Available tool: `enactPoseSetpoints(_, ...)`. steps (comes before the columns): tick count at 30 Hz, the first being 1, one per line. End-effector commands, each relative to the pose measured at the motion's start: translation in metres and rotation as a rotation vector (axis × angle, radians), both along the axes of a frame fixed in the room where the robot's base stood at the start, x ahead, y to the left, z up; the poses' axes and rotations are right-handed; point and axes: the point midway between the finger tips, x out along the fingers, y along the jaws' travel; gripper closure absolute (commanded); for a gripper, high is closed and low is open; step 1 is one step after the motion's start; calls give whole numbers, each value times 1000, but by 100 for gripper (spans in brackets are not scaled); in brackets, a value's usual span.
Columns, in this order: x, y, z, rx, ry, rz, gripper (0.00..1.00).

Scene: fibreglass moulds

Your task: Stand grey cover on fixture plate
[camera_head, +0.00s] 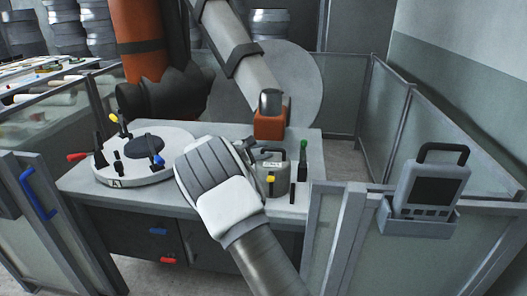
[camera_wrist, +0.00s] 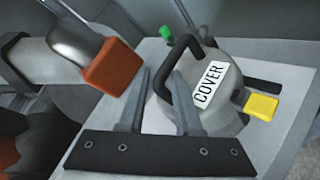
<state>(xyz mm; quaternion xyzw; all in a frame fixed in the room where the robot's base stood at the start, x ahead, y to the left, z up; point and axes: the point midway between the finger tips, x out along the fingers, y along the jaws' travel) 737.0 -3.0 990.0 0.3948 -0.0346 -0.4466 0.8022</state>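The grey cover (camera_head: 271,184) stands upright on the right part of the table, just right of my gripper (camera_head: 249,147). It has a black arched handle, a white label and a yellow tab; in the wrist view the cover (camera_wrist: 222,108) shows its label reading "COVER". In the wrist view my gripper (camera_wrist: 162,72) is open. Its fingers are at the left part of the handle (camera_wrist: 172,68); I cannot tell whether they touch it. The likely fixture plate, a round white plate (camera_head: 128,180) marked "A", lies at the table's left with coloured-handled clamps and a dark central disc.
An orange block (camera_head: 269,126) on the end of a grey arm link hangs behind the cover, and shows left in the wrist view (camera_wrist: 115,65). A green-topped tool (camera_head: 303,160) stands right of the cover. Glass-panelled fences surround the table; a handheld panel (camera_head: 432,185) hangs at right.

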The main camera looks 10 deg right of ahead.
Motion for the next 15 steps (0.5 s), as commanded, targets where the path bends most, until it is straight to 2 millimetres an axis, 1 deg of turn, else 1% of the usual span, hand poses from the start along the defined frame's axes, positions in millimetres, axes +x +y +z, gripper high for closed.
enactPoseSetpoints(1, 0, 0, 0, 1, 0, 1, 56)
enactPoseSetpoints(2, 0, 0, 0, 1, 0, 1, 50)
enactPoseSetpoints(3, 0, 0, 0, 1, 0, 1, 47)
enactPoseSetpoints(12, 0, 1, 3, 1, 1, 1, 47)
enactPoseSetpoints(15, -7, 11, 6, 2, 1, 4, 47)
